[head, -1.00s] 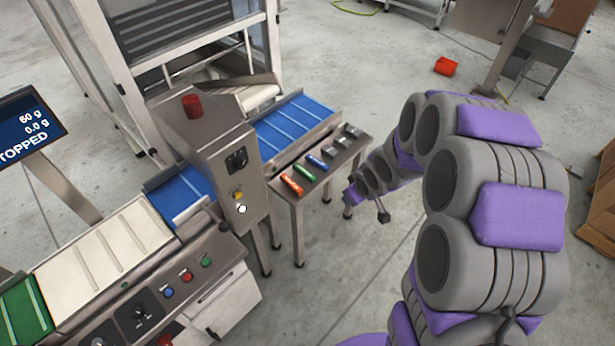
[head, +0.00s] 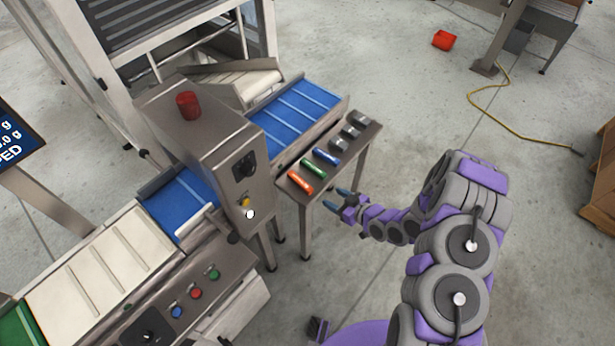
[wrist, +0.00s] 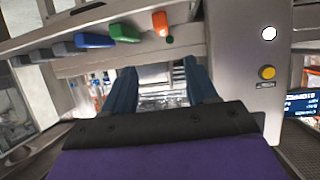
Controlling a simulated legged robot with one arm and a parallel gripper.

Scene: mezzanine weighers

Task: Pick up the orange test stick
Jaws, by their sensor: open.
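The orange test stick (head: 300,182) lies at the near-left end of a small steel side table (head: 318,190). In the wrist view its end (wrist: 160,23) shows at the table edge, above the fingers. A green stick (head: 313,168) and a blue stick (head: 327,157) lie beside it in a row. My gripper (head: 336,198) is open and empty, just off the near side of the table, a short way right of and below the orange stick. In the wrist view the two blue fingers (wrist: 162,88) stand apart with nothing between them.
Grey metal pieces (head: 345,133) lie at the table's far end. A steel control housing (head: 225,160) with a red beacon (head: 188,105) and the blue conveyor belt (head: 295,112) adjoin the table on the left. A red box (head: 444,40) and yellow hose (head: 500,110) lie on open floor.

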